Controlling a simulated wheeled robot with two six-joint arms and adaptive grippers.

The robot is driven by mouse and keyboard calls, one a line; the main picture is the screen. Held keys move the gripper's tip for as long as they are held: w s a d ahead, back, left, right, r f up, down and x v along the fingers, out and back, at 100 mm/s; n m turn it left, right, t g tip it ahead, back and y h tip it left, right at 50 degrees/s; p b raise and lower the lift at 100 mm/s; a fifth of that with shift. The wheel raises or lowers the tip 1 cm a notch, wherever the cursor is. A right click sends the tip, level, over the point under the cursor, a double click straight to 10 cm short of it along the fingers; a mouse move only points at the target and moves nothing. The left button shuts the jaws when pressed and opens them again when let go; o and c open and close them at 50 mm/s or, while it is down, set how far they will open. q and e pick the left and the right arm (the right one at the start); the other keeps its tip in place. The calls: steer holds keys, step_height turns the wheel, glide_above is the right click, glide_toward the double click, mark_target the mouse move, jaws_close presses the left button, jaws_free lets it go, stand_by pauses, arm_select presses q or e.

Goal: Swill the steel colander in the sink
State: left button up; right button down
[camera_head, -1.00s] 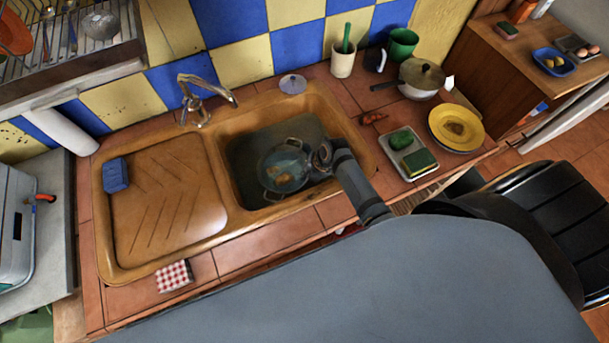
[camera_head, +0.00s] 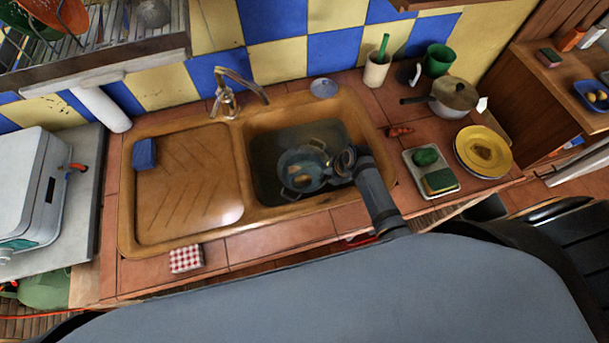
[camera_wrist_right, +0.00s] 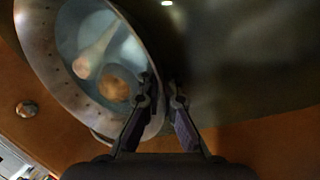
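The steel colander (camera_head: 290,183) sits in the sink basin (camera_head: 262,190), left of my right gripper. In the right wrist view the colander (camera_wrist_right: 45,70) shows a perforated wall, with a pale long piece and a brown round piece inside, seen through bluish water. My right gripper (camera_head: 343,162) reaches into the basin at the colander's right side. In the wrist view its fingers (camera_wrist_right: 162,92) are close together on either side of the colander's rim, seemingly shut on it. The exact contact is dark. My left gripper is not in view.
A tap (camera_head: 228,95) stands behind the sink. A blue sponge (camera_head: 144,153) lies on the drainboard (camera_head: 185,200). Right of the sink are a tray (camera_head: 445,191) with green things, yellow plates (camera_head: 497,150) and a lidded pan (camera_head: 450,108). A checked cloth (camera_head: 186,258) lies in front.

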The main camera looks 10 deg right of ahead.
steer(key=shift+f+b, duration=0.3)
steer(key=shift+f, duration=0.2)
steer(key=shift+r, duration=0.15)
steer(key=shift+r+p, duration=0.5)
steer(key=shift+p, duration=0.25)
steer(key=shift+f, duration=0.1)
steer(key=shift+f+b, duration=0.45)
steer(key=shift+f, duration=0.1)
